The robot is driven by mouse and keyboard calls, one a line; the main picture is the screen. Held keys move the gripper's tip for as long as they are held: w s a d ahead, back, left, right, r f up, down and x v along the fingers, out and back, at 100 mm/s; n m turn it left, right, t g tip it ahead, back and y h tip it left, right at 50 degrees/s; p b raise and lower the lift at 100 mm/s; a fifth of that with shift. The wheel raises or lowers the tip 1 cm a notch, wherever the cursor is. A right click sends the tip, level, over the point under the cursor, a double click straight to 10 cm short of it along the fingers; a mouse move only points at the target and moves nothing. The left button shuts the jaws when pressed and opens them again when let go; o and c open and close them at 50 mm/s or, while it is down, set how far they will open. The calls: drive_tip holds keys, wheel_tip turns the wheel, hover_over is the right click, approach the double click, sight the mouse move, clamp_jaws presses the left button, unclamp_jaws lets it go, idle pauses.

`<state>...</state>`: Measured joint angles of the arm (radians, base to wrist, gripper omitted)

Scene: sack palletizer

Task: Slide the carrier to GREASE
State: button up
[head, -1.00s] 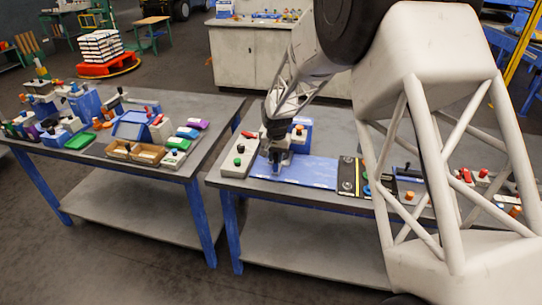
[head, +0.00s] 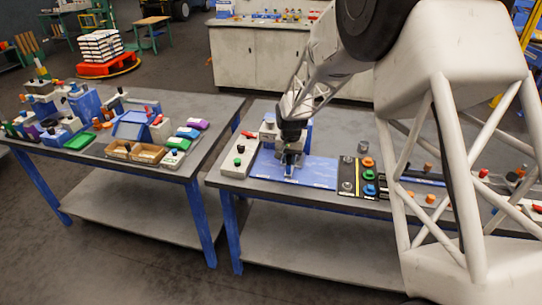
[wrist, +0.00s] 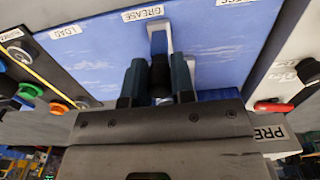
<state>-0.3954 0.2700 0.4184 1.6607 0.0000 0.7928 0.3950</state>
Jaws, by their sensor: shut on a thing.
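The carrier (wrist: 158,38) shows in the wrist view as a grey upright piece with a blue inner face on the blue track plate (wrist: 90,52). A dark round grip (wrist: 160,78) stands at its near side. My gripper (wrist: 158,76) is shut on that grip, one finger on each side. The carrier's far end lies just short of the GREASE label (wrist: 147,13), nearer its right part. The LOAD label (wrist: 65,31) is farther left. In the head view my gripper (head: 289,165) is over the middle of the plate (head: 318,172); the carrier is mostly hidden there.
In the head view, a grey box with a green button and red lever (head: 240,156) stands left of the plate. A black panel with coloured knobs (head: 348,178) borders it on the right.

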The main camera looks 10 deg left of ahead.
drive_tip(key=shift+d, duration=0.8)
drive_tip(key=o, duration=1)
drive_tip(key=shift+o, duration=0.2)
drive_tip(key=shift+r, duration=0.4)
drive_tip(key=shift+r, duration=1.05)
drive_tip(key=shift+r, duration=0.9)
drive_tip(key=shift+r, duration=1.65)
